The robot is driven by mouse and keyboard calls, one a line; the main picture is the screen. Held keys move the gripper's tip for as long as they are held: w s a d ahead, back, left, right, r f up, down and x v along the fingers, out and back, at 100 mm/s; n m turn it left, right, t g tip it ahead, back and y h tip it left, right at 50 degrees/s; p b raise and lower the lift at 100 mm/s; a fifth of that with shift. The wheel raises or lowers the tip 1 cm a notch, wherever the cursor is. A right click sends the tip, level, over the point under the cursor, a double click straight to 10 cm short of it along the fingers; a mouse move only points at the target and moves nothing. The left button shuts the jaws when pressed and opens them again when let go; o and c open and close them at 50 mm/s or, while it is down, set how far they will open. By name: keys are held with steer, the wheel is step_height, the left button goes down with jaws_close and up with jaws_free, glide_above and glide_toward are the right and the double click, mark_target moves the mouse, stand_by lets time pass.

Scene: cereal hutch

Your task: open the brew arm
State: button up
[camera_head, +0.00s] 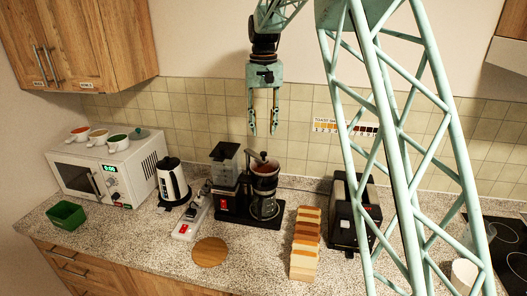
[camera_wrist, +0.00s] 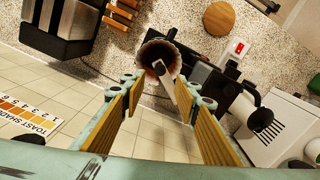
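The coffee maker (camera_head: 229,200) stands on the counter, with a glass carafe (camera_head: 264,207) on its right side. A dark reddish-brown brew basket (camera_head: 264,169) sits above the carafe, with a short lever at its top. I take this bar to be the brew arm, but cannot be sure. My gripper (camera_head: 263,130) hangs above the basket, apart from it, fingers open and empty. Its fingers (camera_wrist: 163,92) frame the bar in the wrist view.
A kettle (camera_head: 172,184) and power strip (camera_head: 192,219) stand left of the coffee maker. Bread slices (camera_head: 304,245) and a toaster (camera_head: 345,222) are to the right. A round wooden board (camera_head: 210,252) lies in front. The tiled wall is close behind.

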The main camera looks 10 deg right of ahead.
mark_target(264, 153)
steer(key=shift+f+p, duration=0.35)
steer(key=shift+f, duration=4.7)
jaws_close()
